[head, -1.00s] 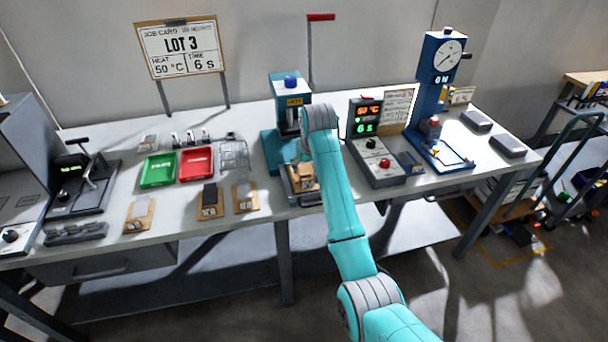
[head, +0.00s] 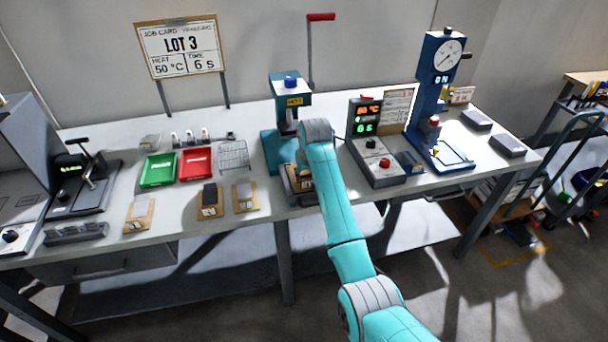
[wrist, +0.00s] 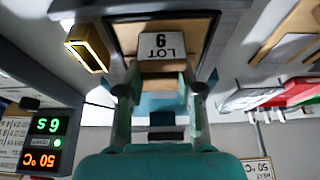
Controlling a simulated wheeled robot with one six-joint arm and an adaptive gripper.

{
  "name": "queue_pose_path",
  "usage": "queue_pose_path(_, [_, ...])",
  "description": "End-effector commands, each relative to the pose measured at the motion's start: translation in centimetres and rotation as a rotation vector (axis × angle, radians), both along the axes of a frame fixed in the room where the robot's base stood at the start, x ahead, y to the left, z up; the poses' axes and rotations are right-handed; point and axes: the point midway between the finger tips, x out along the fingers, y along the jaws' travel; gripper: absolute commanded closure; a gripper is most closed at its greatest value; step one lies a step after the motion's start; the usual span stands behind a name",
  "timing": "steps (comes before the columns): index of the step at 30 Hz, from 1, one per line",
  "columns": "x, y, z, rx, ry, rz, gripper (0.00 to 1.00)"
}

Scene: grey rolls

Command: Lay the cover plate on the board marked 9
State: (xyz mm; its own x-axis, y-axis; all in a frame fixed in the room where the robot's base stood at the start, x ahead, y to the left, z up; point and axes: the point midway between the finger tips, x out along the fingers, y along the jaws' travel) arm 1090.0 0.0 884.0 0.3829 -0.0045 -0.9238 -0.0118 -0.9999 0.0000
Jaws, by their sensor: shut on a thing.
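My gripper (wrist: 163,88) is shut on the near edge of a tan board (wrist: 182,28), whose white card shows LOT and one digit, upside down, likely 9. In the head view this board (head: 304,184) is at the dark tray in front of the blue-green press, partly hidden by my arm. Whether it rests fully in the tray is hard to tell. Three other tan boards lie at the front: left (head: 138,216), middle (head: 210,204) with a dark piece on it, and right (head: 245,199) with a grey piece. I cannot tell which thing is the cover plate.
The press (head: 288,130) stands directly behind the board. A heat and time box (head: 376,150) stands close on the right. A green tray (head: 158,170), a red tray (head: 196,163) and a wire rack (head: 233,155) are on the left. Bench room is free left of the press.

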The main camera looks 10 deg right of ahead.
Motion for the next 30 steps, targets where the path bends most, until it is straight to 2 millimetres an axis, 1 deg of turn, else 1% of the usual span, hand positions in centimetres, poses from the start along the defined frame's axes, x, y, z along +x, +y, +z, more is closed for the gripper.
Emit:
queue_pose_path(5, [0.0,0.0,0.0,0.0,0.0,0.0,0.98])
queue_pose_path(8, [0.0,0.0,0.6,0.0,-0.002,0.0,0.98])
queue_pose_path(11, [0.1,0.0,2.0,0.0,-0.003,0.0,0.98])
queue_pose_path(15, [0.1,0.0,4.6,0.0,-0.004,0.0,0.98])
queue_pose_path(21, [0.1,0.0,8.1,0.0,-0.003,0.0,0.98])
queue_pose_path(24, [0.0,0.0,9.1,0.0,-0.002,0.0,0.98])
queue_pose_path(26, [0.0,0.0,9.5,0.0,-0.001,0.0,0.98])
queue_pose_path(30, [-0.1,0.0,9.3,0.0,0.001,0.001,0.98])
